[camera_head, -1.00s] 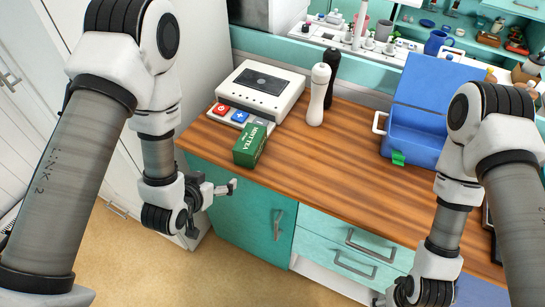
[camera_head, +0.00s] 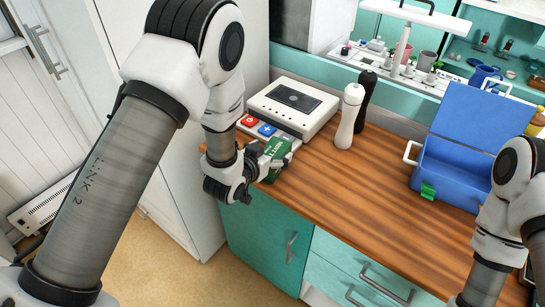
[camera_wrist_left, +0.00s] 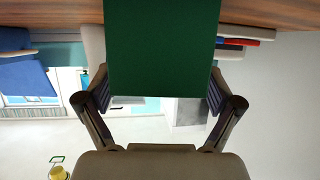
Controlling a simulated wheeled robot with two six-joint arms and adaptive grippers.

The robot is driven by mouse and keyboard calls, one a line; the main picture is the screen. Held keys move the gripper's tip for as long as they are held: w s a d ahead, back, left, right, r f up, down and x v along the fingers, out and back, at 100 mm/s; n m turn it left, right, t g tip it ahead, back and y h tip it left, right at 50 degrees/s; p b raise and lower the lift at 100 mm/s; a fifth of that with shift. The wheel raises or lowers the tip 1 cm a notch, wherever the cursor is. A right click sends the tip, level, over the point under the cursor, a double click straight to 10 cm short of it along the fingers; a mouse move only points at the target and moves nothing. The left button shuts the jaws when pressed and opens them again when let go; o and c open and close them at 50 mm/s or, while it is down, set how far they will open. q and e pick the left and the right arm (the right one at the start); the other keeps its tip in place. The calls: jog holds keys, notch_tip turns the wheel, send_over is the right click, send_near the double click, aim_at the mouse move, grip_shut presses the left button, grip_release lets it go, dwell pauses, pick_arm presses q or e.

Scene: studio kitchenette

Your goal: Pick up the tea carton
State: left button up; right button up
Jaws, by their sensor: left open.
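The tea carton (camera_head: 277,158) is a green box at the left front part of the wooden counter, partly hidden by my left gripper (camera_head: 267,166). In the left wrist view the carton (camera_wrist_left: 162,45) fills the upper middle, between the two fingers of my open left gripper (camera_wrist_left: 160,85). One finger is on each side of it; I cannot tell whether they touch it. My right arm shows at the lower right of the head view, but its gripper is out of the frame.
A white device with a dark top (camera_head: 292,99) stands behind the carton, with red and blue buttons in front. A white shaker (camera_head: 349,117) and a black shaker (camera_head: 365,98) stand beside it. An open blue box (camera_head: 452,173) is at the right. The middle counter (camera_head: 365,185) is clear.

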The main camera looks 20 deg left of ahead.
pick_arm(q)
jog(key=shift+d, duration=0.1)
jog(key=shift+c, duration=0.4)
jog(key=c, duration=1.2)
